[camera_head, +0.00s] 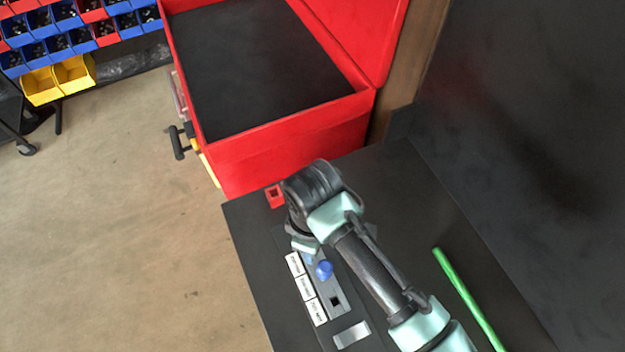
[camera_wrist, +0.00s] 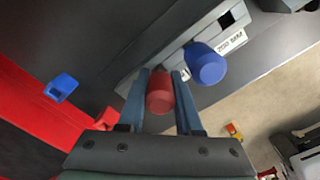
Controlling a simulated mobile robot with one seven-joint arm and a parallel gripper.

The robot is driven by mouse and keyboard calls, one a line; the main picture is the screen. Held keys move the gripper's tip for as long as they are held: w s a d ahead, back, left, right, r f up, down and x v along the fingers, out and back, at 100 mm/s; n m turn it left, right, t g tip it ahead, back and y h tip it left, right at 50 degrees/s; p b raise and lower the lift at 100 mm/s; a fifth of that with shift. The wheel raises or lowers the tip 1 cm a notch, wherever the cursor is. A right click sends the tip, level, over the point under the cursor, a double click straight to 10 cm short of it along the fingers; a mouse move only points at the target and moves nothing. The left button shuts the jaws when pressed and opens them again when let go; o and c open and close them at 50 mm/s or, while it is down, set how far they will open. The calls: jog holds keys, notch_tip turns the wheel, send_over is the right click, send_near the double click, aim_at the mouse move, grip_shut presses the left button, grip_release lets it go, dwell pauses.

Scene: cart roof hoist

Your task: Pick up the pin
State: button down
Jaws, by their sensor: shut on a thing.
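A red pin (camera_wrist: 160,92) with a round head is between the two fingers of my gripper (camera_wrist: 160,100) in the wrist view. The fingers are shut on it. Its lower end is hidden, so I cannot tell whether it still sits in the grey bar (camera_wrist: 150,62) behind it. A blue pin (camera_wrist: 207,63) stands in the bar just right of my gripper. The blue pin also shows in the head view (camera_head: 324,270), beside an empty square hole (camera_head: 335,301). My arm hides the red pin there.
White label plates (camera_head: 306,288) run along the bar on the dark table (camera_head: 410,200). A green rod (camera_head: 466,297) lies right of my arm. A red box (camera_head: 290,150) with a raised lid stands behind. A small blue block (camera_wrist: 61,88) is left of my gripper.

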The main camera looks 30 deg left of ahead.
dwell(0.6)
notch_tip(320, 180, up, 10)
jog(key=shift+r+b, duration=0.1)
jog(key=shift+b, duration=0.75)
